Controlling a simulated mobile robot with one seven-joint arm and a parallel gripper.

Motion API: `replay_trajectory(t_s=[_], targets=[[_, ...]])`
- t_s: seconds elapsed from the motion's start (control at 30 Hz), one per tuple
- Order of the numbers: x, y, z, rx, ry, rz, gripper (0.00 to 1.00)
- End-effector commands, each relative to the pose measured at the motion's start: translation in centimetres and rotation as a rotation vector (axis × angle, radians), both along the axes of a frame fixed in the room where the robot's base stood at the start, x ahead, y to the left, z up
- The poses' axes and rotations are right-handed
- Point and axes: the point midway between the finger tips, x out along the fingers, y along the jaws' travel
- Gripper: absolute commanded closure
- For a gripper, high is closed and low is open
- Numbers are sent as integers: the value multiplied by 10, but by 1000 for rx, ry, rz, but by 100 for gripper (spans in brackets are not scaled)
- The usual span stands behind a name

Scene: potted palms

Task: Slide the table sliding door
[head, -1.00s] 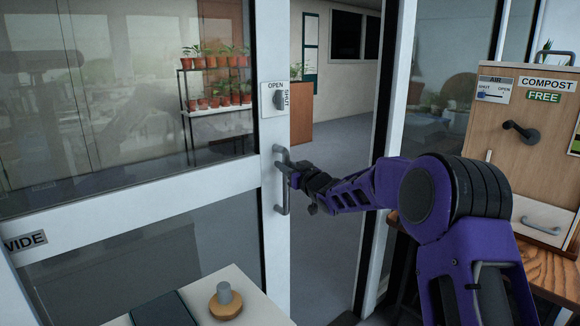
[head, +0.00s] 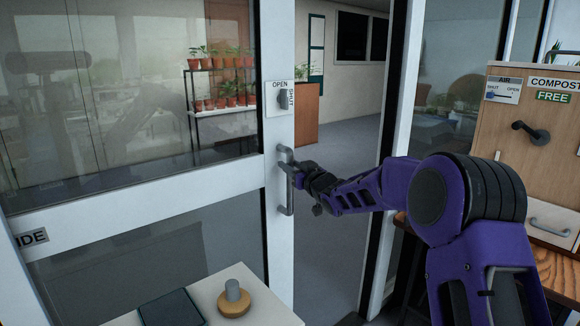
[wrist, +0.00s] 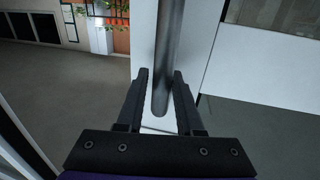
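The sliding door (head: 277,135) is a white-framed glass panel with a dark vertical bar handle (head: 285,207) near its right edge. An open doorway lies to the right of the door. My gripper (head: 297,172) is at the handle, reaching from the right. In the wrist view, the fingers of my gripper (wrist: 160,85) stand on either side of the grey handle bar (wrist: 169,45). A narrow gap shows on the left side of the bar; contact on the right side is unclear.
A white table (head: 258,300) with a wooden-based knob (head: 232,298) and a dark flat item (head: 170,309) stands at the front. The compost cabinet (head: 545,150) is on the right. A plant shelf (head: 222,111) stands behind the glass. Grey floor is clear through the doorway.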

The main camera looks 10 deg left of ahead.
Motion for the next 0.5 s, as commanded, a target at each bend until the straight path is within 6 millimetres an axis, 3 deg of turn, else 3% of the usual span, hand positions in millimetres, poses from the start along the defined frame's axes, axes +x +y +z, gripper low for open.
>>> replay_trajectory(t_s=[0.03,0.1,0.5], targets=[[0,-1,0,0,0,-1,53],[0,-1,0,0,0,-1,43],[-4,-5,1,0,0,-1,43]])
